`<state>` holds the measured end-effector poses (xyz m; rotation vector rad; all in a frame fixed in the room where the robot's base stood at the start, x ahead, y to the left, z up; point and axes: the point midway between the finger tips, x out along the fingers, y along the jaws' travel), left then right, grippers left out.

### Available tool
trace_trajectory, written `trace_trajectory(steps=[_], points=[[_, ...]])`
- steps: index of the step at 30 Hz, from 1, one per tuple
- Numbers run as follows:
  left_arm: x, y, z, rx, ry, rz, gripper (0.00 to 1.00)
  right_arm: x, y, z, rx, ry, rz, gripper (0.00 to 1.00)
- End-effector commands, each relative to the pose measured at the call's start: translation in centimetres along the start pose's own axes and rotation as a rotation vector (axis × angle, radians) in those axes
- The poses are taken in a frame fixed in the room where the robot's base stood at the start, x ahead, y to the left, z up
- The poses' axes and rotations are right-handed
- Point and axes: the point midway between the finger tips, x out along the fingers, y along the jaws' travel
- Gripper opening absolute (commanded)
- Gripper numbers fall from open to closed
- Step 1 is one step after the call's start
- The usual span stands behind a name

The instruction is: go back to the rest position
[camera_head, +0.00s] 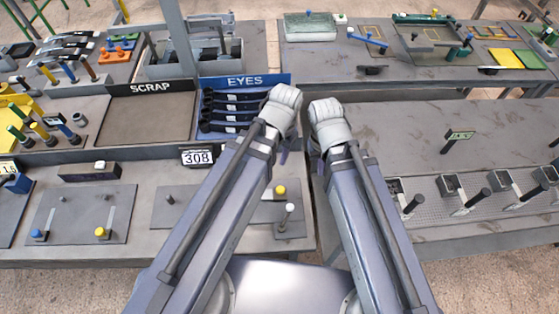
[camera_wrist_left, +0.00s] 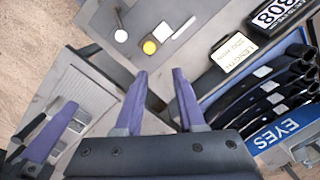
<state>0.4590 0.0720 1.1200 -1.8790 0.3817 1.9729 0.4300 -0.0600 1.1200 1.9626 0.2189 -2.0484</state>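My left gripper (camera_wrist_left: 160,73) shows in the left wrist view with its two purple fingers spread apart and nothing between them. In the head view both arms reach forward side by side, with the left wrist (camera_head: 284,105) and right wrist (camera_head: 328,118) close together near the middle. The wrists hide most of both grippers there. Part of my right gripper (camera_wrist_left: 50,135) shows at the left of the left wrist view. Its opening is not clear, and I see nothing held in it.
The right bench (camera_head: 400,150) carries a row of black-handled fixtures. A yellow-capped peg (camera_head: 280,190) stands near my left arm.

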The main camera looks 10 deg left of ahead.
Motion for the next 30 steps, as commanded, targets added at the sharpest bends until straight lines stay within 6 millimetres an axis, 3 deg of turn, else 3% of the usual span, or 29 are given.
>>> trace_trajectory(steps=[1, 6, 19, 23, 30], points=[[0.0, 1.1, 1.1, -0.043, -0.002, -0.006, 0.39, 0.0, 0.0, 0.0, 0.000, 0.000, 0.000, 0.00], [-0.1, 2.4, 2.1, -0.141, -0.005, -0.015, 0.39, 0.0, 0.0, 0.0, 0.000, 0.000, 0.000, 0.00], [0.7, 2.5, 2.0, -0.155, -0.005, -0.015, 0.39, 0.7, -0.1, 0.0, -0.001, 0.000, 0.000, 0.00], [2.7, 2.6, 1.9, -0.153, -0.005, -0.016, 0.39, 2.8, -0.2, -0.2, -0.002, 0.000, 0.000, 0.00], [8.9, 3.0, 1.5, -0.146, -0.005, -0.017, 0.39, 9.0, -0.8, -0.5, -0.008, 0.000, 0.002, 0.00]])
